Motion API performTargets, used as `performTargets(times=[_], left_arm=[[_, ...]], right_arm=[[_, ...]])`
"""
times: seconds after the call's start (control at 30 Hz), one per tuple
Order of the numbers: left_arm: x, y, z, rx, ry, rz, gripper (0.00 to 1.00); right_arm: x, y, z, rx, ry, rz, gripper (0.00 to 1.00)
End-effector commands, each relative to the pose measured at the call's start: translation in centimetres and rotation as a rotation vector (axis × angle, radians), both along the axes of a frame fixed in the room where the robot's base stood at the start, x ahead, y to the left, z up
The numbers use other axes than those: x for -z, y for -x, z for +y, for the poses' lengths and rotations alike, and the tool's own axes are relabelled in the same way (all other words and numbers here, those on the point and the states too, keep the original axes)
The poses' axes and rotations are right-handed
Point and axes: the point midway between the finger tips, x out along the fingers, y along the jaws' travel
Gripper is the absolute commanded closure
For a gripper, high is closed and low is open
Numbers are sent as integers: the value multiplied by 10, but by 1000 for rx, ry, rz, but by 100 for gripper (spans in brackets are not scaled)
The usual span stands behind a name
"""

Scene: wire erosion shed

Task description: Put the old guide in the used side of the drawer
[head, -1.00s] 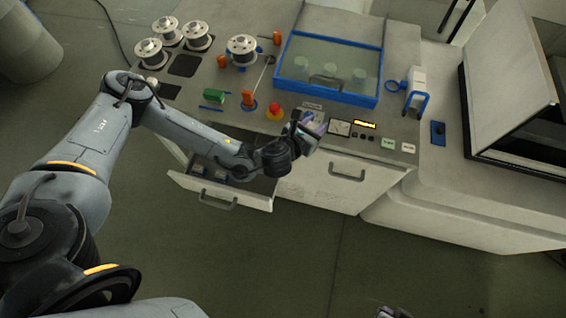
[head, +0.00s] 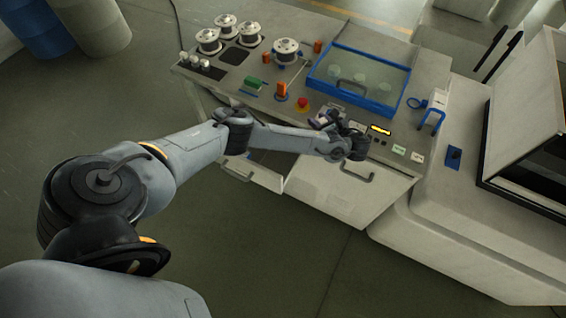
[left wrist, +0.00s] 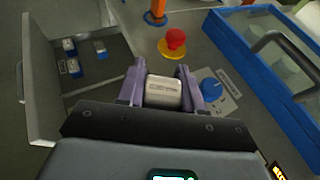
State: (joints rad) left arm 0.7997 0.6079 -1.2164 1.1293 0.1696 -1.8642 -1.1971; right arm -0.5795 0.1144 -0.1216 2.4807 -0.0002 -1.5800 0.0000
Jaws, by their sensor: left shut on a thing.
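My left gripper (head: 322,119) is over the front edge of the machine's top, just in front of the blue-framed cover. In the left wrist view its two purple fingers (left wrist: 162,88) are shut on a silver-grey block with a small dark label, the guide (left wrist: 163,93). The drawer (left wrist: 45,118) stands open at the left of that view, away from the gripper. Several small blue-and-white pieces lie in it (left wrist: 70,66). In the head view the drawer (head: 266,178) is partly hidden behind my left arm. I cannot tell which side of it is for used parts.
A red stop button (head: 302,104), an orange post (head: 281,91) and a green block (head: 253,84) stand on the top. Wire spools (head: 227,26) are at the back left. The blue-framed cover (head: 360,97) is shut. The floor in front is clear.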

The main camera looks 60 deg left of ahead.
Motion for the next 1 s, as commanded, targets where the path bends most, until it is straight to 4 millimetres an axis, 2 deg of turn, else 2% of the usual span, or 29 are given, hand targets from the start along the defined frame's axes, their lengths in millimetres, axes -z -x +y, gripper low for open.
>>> performTargets(times=[0.03,0.2,0.4,0.67,1.0], left_arm=[[19,20,11,-104,1,12,97],[69,73,30,-349,-1,6,97],[114,113,34,-486,-1,1,97],[143,134,33,-545,0,-4,97],[188,135,33,-549,0,-5,97]], right_arm=[[2,0,0,0,0,-1,100],[15,0,0,0,1,-1,100],[31,0,-1,0,2,1,100],[45,0,-3,-4,10,0,100],[88,0,-3,-4,10,0,100]])
